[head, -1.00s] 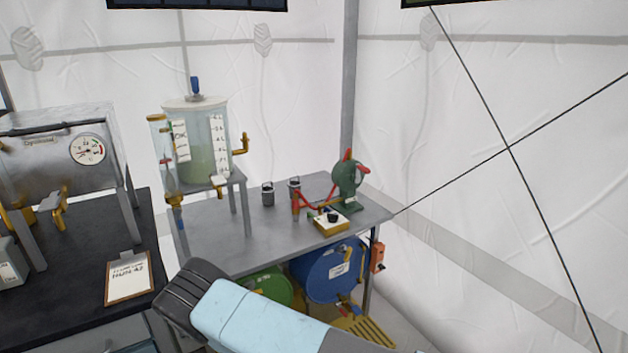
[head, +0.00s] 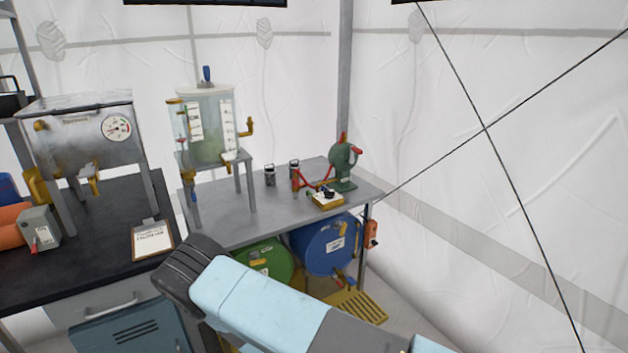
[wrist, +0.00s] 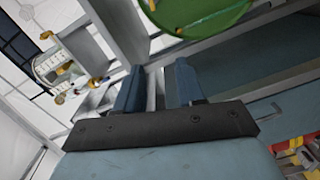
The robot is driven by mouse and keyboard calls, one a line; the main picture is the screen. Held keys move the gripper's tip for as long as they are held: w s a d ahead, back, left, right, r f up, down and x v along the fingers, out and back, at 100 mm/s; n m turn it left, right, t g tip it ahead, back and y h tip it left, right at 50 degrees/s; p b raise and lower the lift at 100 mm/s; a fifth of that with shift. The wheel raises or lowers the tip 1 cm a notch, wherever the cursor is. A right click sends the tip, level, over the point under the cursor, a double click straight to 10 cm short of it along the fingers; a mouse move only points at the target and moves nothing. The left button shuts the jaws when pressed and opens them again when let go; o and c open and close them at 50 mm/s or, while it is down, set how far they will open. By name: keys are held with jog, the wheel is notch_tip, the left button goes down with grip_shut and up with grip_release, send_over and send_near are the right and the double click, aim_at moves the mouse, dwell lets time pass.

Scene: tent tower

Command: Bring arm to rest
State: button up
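My arm, light blue and grey, reaches up from the bottom of the head view, its black joint in front of the dark bench's corner and the grey table's legs. My gripper is hidden in the head view. In the wrist view my gripper (wrist: 160,90) shows two blue-grey fingers standing apart with a gap between them. Nothing is held in the gap. Beyond the fingers are a grey table frame and the green drum (wrist: 205,15).
A grey table (head: 270,215) bears a clear tank (head: 207,125) on a stand and a green hand-cranked device (head: 343,165). A blue drum (head: 325,245) and a green drum (head: 270,262) lie below. A dark bench (head: 95,230) with a metal box (head: 85,140) stands left.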

jog(key=w+d+r+m+g+h, duration=0.1)
jog(key=w+d+r+m+h, duration=0.2)
jog(key=w+r, duration=0.45)
jog(key=w+d+r+m+g+h, duration=0.15)
jog(key=w+r+m, duration=0.35)
jog(key=r, duration=0.5)
jog(key=s+d+r+m+g+h, duration=0.1)
jog(key=s+d+r+m, duration=0.15)
jog(key=d+r, duration=0.5)
jog(key=s+d+r+m+g, duration=0.2)
jog(key=d+r+m, duration=0.15)
jog(key=r, duration=0.65)
jog(key=s+d+r+m+g+h, duration=0.1)
jog(key=s+d+r+m, duration=0.1)
jog(key=d+r, duration=0.6)
jog(key=s+d+r+m+g, duration=0.1)
jog(key=s+d+r, duration=0.3)
jog(key=s, duration=0.6)
jog(key=s+d+r+m+g+h, duration=0.1)
jog(key=s+d+r, duration=0.3)
jog(key=s, duration=0.6)
jog(key=s+d+r+m+g+h, duration=0.1)
jog(key=s+d+r, duration=0.4)
jog(key=s, duration=0.5)
jog(key=shift+s+d+m, duration=0.25)
jog(key=shift+d+m, duration=0.65)
jog(key=shift+d, duration=0.2)
